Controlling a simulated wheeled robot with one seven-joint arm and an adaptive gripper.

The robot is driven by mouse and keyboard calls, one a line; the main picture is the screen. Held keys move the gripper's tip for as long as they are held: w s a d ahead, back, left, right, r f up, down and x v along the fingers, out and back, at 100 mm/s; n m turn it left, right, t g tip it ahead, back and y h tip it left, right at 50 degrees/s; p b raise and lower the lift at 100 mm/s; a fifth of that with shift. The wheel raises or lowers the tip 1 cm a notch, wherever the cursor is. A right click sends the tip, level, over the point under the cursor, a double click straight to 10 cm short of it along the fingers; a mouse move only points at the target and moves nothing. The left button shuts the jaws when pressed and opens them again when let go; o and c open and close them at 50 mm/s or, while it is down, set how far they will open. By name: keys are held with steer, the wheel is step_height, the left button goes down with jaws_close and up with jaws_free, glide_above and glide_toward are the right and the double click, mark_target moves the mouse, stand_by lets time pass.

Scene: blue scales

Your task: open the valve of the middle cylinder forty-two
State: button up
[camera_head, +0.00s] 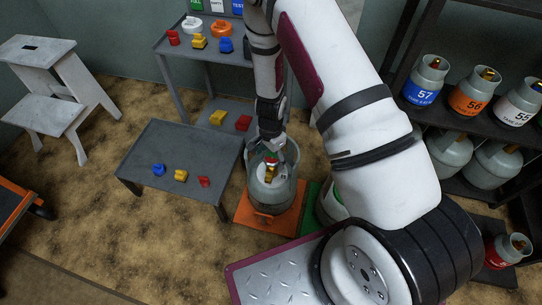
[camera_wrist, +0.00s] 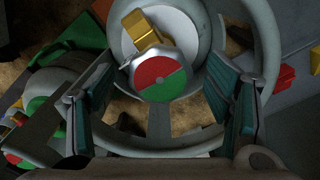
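A grey gas cylinder (camera_head: 270,195) stands upright on an orange base (camera_head: 262,221), partly behind my gripper; I cannot read a number on it. In the wrist view, its valve has a round knob (camera_wrist: 160,78), half red and half green, beside a gold fitting (camera_wrist: 146,28), inside the cylinder's collar (camera_wrist: 268,40). My gripper (camera_wrist: 155,105) is open, with one teal-padded finger on each side of the knob and a gap to it on both sides. In the head view, my gripper (camera_head: 270,143) is right above the cylinder's collar.
Another cylinder (camera_head: 326,205) on a green base (camera_head: 309,208) stands close on the right, mostly hidden by my arm. A low grey table (camera_head: 150,150) with small coloured parts stands left. Shelved cylinders (camera_head: 470,98) are at right, and a step stool (camera_head: 40,95) far left.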

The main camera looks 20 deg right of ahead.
steer(key=c, duration=1.1)
steer(key=shift+n, duration=0.3)
steer(key=n, duration=0.5)
steer(key=shift+s+d, duration=0.1)
steer(key=shift+d+n, duration=0.1)
steer(key=shift+n, duration=2.5)
steer(key=shift+s, duration=0.1)
steer(key=o, duration=1.1)
steer(key=shift+o, duration=0.2)
